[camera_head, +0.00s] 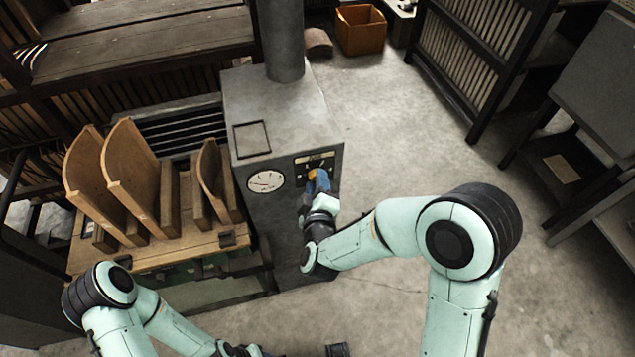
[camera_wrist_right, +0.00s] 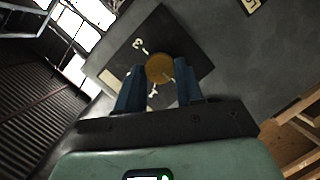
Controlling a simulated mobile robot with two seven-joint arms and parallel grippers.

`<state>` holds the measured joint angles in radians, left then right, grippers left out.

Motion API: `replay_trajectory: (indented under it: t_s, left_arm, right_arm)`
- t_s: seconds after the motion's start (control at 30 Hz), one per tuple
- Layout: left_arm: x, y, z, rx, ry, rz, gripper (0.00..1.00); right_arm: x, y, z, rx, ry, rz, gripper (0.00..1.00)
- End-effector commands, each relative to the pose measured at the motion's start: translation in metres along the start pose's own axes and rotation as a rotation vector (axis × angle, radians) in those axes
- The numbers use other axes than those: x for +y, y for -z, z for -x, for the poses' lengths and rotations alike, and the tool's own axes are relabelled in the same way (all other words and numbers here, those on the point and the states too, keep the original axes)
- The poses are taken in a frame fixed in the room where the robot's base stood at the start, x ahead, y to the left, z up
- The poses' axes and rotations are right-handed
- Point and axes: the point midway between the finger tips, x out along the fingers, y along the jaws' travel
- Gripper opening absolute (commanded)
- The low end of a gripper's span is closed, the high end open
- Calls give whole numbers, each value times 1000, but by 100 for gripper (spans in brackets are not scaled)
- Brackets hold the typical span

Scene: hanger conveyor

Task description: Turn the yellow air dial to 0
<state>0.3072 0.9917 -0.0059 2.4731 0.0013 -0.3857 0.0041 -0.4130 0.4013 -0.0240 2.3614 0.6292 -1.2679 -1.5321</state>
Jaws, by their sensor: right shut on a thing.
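The yellow air dial (camera_wrist_right: 160,67) is a round knob on a dark plate (camera_wrist_right: 118,72) with pale numerals; a 3 and a 1 can be read. In the head view the dial (camera_head: 313,174) is on the front of a grey metal cabinet (camera_head: 285,115). My right gripper (camera_head: 322,184) is shut on the dial, its blue fingers on either side of it; this also shows in the right wrist view (camera_wrist_right: 160,80). The fingers partly hide the plate, and I see no 0. My left arm is low in the head view; its gripper is cut off by the bottom edge.
A round white gauge (camera_head: 266,182) is on the cabinet, left of the dial. A wooden bench (camera_head: 160,262) with curved wooden pieces stands left. Slatted racks (camera_head: 480,50) and shelves are at right. The concrete floor (camera_head: 395,130) right of the cabinet is clear.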

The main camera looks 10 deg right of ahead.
Motion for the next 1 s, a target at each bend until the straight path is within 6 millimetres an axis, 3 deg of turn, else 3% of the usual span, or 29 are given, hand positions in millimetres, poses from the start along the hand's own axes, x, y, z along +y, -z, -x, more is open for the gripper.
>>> replay_trajectory:
  t_s: [0.5,0.53,0.6,1.0]
  left_arm:
    - [0,0,1,0,0,0,48]
    - [0,0,1,0,0,0,48]
    - [0,0,1,0,0,0,48]
    - [0,0,0,0,0,0,48]
  right_arm:
    - [1,2,-1,3,-11,20,6]
    - [2,2,-1,3,-11,19,40]
    - [1,2,-1,2,-11,19,62]
    - [0,1,6,1,-7,18,62]
